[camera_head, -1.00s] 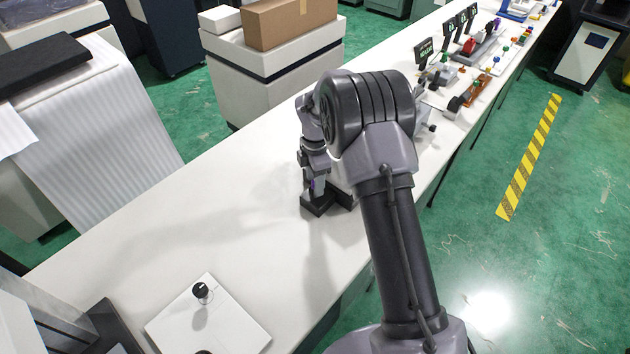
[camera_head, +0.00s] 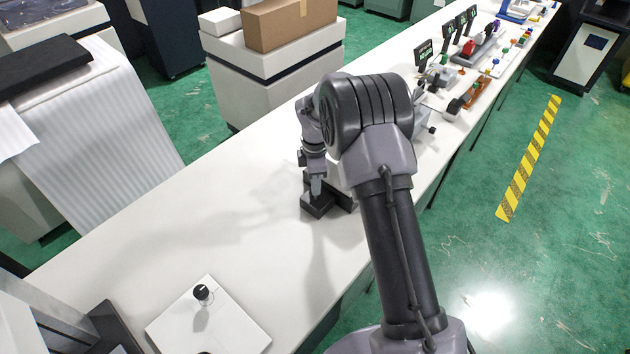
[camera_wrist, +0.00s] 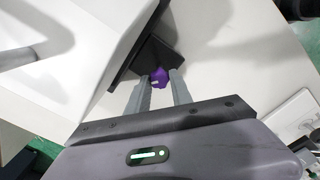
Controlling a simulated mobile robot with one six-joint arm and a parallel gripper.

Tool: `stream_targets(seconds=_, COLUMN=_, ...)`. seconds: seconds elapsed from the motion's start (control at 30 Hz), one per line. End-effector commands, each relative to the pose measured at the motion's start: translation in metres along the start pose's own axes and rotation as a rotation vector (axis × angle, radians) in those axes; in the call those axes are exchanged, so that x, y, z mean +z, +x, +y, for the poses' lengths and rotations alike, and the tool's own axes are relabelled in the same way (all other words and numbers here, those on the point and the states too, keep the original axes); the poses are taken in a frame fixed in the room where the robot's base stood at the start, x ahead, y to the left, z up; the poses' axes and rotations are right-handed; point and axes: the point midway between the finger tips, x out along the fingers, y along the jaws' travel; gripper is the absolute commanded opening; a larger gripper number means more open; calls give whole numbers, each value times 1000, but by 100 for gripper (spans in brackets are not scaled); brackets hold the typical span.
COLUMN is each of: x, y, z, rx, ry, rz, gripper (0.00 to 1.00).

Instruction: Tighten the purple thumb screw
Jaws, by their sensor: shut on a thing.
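The purple thumb screw (camera_wrist: 158,77) shows in the wrist view between the fingertips of my gripper (camera_wrist: 159,84). My gripper is shut on it, one finger on each side. The screw sits at a dark block (camera_wrist: 150,60), which also shows in the head view (camera_head: 316,204) on the white bench. In the head view my gripper (camera_head: 315,192) points down at the top of this block, and the purple screw is hidden there by the fingers.
The white bench (camera_head: 200,230) is clear left of the block. A white plate with a black knob (camera_head: 202,292) lies at the front. Several fixtures and small displays (camera_head: 424,52) stand along the far bench. A cardboard box (camera_head: 290,22) sits on a cabinet behind.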

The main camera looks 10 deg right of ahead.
Motion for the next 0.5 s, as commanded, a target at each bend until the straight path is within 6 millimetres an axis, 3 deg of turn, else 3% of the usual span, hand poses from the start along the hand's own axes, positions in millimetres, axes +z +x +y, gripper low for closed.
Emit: stream_targets(seconds=0.5, x=0, y=0, z=1, rx=1, ry=487, rz=0, gripper=0)
